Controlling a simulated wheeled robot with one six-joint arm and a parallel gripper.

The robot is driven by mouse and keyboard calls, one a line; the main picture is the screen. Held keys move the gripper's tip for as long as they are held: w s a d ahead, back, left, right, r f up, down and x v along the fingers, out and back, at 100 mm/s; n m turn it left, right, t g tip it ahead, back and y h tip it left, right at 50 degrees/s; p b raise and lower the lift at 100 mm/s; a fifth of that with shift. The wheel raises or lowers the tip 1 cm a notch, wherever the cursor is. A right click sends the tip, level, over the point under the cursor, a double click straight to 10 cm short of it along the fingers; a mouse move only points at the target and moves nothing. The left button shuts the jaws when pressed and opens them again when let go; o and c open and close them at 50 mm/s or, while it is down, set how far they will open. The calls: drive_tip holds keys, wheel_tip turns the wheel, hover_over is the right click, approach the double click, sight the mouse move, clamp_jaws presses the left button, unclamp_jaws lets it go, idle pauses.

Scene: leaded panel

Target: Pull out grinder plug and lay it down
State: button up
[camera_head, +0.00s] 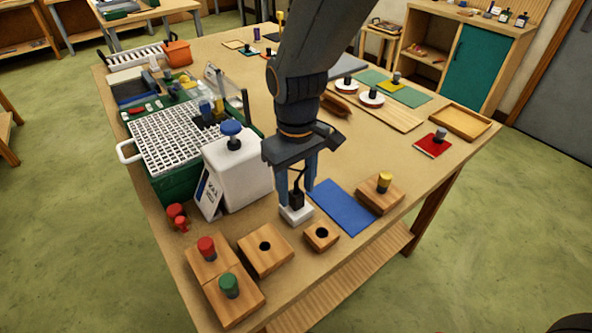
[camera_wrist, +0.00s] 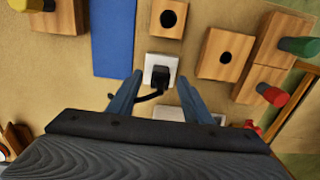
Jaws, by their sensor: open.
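The black grinder plug (camera_head: 296,199) sits in a white socket block (camera_head: 297,214) on the table. The plug also shows in the wrist view (camera_wrist: 160,76), with its black cord (camera_wrist: 149,97) running back toward my gripper. The white socket face (camera_wrist: 150,62) is visible around it there. My gripper (camera_head: 297,196) points down over the plug, with its two blue fingers apart. In the wrist view the gripper (camera_wrist: 160,75) is open, one finger on each side of the plug, with visible gaps. Contact with the plug cannot be made out.
A blue mat (camera_head: 343,207) lies right of the socket. A white container with a blue knob (camera_head: 237,170) stands close on the left. Wooden blocks with holes (camera_head: 265,250) and a block with a yellow knob (camera_head: 381,193) are nearby. The table front edge is close.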

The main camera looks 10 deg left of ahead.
drive_tip(key=shift+f, duration=1.05)
clamp_jaws()
drive_tip(key=shift+r+p, duration=0.95)
drive_tip(key=shift+p, duration=0.1)
idle(0.6)
drive_tip(key=shift+r+p, duration=0.6)
drive_tip(key=shift+s, duration=0.15)
